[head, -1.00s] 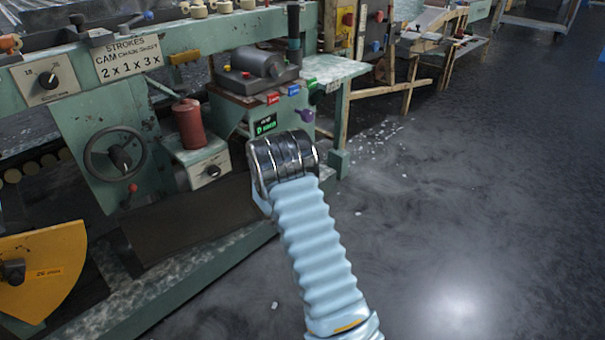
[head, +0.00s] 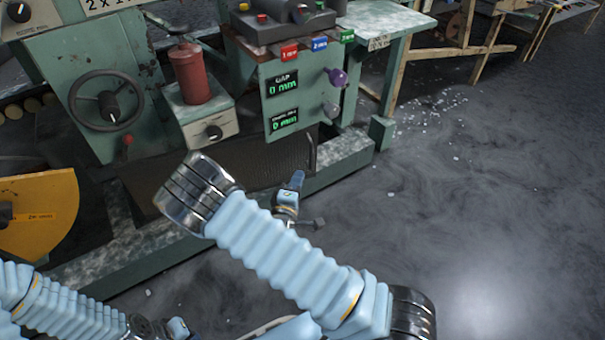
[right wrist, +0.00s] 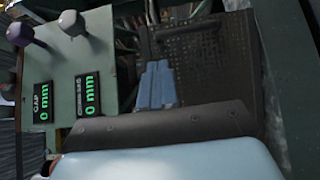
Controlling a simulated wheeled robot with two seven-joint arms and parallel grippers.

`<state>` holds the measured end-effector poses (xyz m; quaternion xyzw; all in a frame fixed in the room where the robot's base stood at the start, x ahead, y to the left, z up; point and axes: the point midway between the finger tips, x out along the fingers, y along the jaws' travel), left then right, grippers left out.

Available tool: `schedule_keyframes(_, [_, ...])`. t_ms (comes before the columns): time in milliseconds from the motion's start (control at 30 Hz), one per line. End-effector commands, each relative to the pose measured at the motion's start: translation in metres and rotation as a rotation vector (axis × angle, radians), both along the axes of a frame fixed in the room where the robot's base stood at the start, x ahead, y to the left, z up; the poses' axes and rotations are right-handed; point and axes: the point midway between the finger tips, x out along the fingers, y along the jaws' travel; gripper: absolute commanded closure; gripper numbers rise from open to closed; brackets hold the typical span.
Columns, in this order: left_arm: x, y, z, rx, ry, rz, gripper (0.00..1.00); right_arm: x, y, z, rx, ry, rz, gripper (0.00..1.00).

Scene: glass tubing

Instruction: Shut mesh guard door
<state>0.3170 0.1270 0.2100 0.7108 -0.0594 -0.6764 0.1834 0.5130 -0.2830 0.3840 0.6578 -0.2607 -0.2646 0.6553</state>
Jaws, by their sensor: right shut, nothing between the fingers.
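The mesh guard door (head: 255,168) is a dark perforated panel low on the green machine, below the control box. A dark bar handle (head: 313,152) stands at its right edge. In the right wrist view the mesh (right wrist: 215,65) and handle (right wrist: 188,29) show close up, with cables visible in a gap beside the mesh; how far the door stands open is unclear. My right gripper (head: 297,180) is in front of the door's right part, below the handle. Its blue fingers (right wrist: 157,85) are shut and empty, overlapping the mesh; contact cannot be told. My left arm is at the lower left, its fingers unclear.
The control box (head: 290,85) above the door carries knobs and two displays reading 0 mm. A red cylinder (head: 190,75) and handwheel (head: 108,100) stand left of it. A yellow guard (head: 45,215) is at the far left.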

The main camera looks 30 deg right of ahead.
Motion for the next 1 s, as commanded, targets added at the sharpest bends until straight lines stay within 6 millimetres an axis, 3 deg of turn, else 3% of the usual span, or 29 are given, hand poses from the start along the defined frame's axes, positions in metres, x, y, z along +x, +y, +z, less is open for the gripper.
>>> schedule_keyframes(300, [0.000,-0.001,-0.005,-0.001,0.000,-0.001,1.00,0.049,-0.049,-0.002,-0.001,0.001,-0.004,1.00])
schedule_keyframes(500, [0.000,-0.001,-0.008,-0.002,0.001,-0.002,1.00,0.072,-0.070,-0.002,0.000,0.001,-0.004,1.00])
schedule_keyframes(1000, [0.000,-0.001,-0.009,-0.002,0.002,-0.002,1.00,0.083,-0.080,-0.002,0.001,0.003,-0.004,1.00])
